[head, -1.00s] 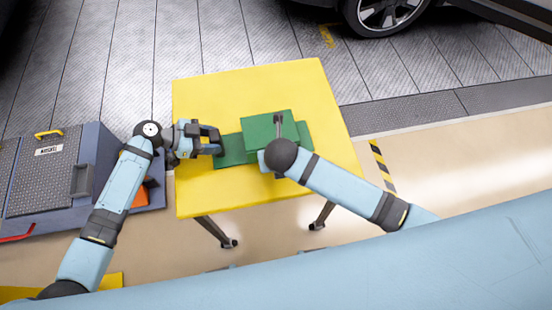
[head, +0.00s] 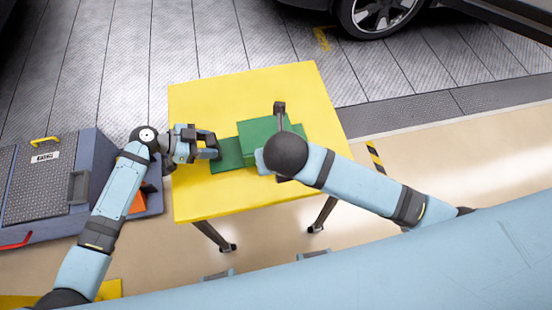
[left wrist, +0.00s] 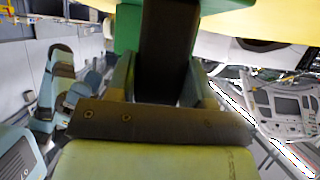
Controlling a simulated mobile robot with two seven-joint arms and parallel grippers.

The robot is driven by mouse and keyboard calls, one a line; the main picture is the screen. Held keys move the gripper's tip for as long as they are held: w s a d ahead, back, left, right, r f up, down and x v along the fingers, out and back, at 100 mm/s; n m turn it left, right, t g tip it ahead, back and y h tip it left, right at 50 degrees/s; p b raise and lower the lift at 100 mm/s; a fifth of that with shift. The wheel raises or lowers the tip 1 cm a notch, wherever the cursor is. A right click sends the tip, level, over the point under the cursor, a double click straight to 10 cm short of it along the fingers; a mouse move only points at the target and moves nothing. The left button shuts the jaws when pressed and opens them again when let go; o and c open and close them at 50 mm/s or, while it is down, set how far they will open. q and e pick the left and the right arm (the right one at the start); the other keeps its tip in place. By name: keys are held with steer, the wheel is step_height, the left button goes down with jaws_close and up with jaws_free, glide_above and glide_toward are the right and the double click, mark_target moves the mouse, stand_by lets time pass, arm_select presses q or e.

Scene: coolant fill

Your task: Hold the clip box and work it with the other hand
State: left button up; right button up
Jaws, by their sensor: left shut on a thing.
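The green clip box (head: 262,129) lies on the yellow table (head: 205,105), with a raised block on the right and a lower flat part on the left. My left gripper (head: 213,146) is shut on the left end of the clip box. In the left wrist view a green part of the box (left wrist: 128,27) shows at the top, beside a dark piece. My right gripper (head: 280,108) is over the raised block; my dark wrist joint hides most of it and the block's lower right part. Whether its fingers are open or touch the box cannot be seen.
A grey-blue cabinet (head: 50,190) with a yellow handle stands left of the table. A car wheel (head: 385,12) is at the top right. The table's back, left front and right edge are bare.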

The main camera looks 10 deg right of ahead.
stand_by(0.4)
arm_select(q)
steer(key=o, duration=0.9)
